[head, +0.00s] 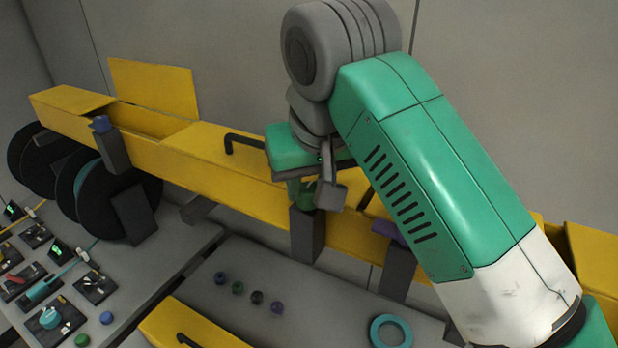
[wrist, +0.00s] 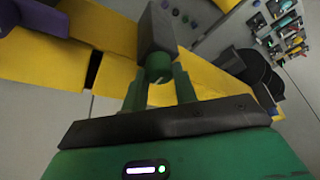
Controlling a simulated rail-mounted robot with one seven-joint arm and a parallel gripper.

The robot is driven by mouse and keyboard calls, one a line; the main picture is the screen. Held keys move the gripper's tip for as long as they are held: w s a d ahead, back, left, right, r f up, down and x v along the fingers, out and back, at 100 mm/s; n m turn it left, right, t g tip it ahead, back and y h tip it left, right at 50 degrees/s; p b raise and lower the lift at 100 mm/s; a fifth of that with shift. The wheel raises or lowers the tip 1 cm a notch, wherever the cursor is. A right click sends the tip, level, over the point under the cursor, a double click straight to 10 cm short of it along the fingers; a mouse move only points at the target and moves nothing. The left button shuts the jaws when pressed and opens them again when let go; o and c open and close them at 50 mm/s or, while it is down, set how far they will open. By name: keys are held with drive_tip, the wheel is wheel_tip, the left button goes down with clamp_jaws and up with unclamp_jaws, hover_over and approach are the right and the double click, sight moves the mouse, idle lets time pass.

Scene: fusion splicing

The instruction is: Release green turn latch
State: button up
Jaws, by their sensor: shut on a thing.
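The green turn latch (wrist: 158,66) sits on the end of a dark grey block (wrist: 158,30) on the yellow trough's front. In the head view the latch (head: 307,198) is partly hidden by my gripper (head: 318,190), which reaches down over it. In the wrist view my gripper's two green fingers (wrist: 159,88) lie on either side of the latch and are shut on it. The grey block also shows below the latch in the head view (head: 306,235).
The yellow trough (head: 205,160) runs across the scene, with an open lid (head: 154,88) at left. A blue latch (head: 101,124) and a purple latch (head: 389,231) flank the green one. Black reels (head: 118,200) stand at left. A teal ring (head: 390,332) and several small caps (head: 238,287) lie on the grey bench.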

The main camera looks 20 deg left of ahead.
drive_tip(key=n+p, duration=0.1)
drive_tip(key=p, duration=0.2)
drive_tip(key=shift+r+n+g+p, duration=0.3)
drive_tip(key=shift+r, duration=0.1)
drive_tip(key=n+p, duration=0.1)
drive_tip(key=p, duration=0.2)
drive_tip(key=shift+w+n+g+y, duration=0.1)
drive_tip(key=shift+n+g+y, duration=0.2)
drive_tip(key=shift+y, duration=0.1)
drive_tip(key=n+p, duration=0.2)
drive_tip(key=p, duration=0.1)
drive_tip(key=n+g+p, duration=0.1)
drive_tip(key=n+p, duration=0.1)
drive_tip(key=p, duration=0.1)
drive_tip(key=shift+w+n+g+y, duration=0.1)
drive_tip(key=shift+n+g+y, duration=0.2)
drive_tip(key=shift+y, duration=0.1)
drive_tip(key=n+g+p, duration=0.1)
drive_tip(key=n+p, duration=0.1)
drive_tip(key=n+g+p, duration=0.1)
drive_tip(key=n+p, duration=0.2)
drive_tip(key=shift+w+f, duration=0.15)
drive_tip(key=n+g+h+p, duration=0.1)
drive_tip(key=n+p, duration=0.2)
drive_tip(key=n, duration=0.1)
drive_tip(key=shift+w+f+p, duration=0.1)
drive_tip(key=shift+p, duration=0.25)
drive_tip(key=shift+f+n+p, duration=0.15)
drive_tip(key=shift+n+p, duration=0.15)
drive_tip(key=shift+n, duration=0.2)
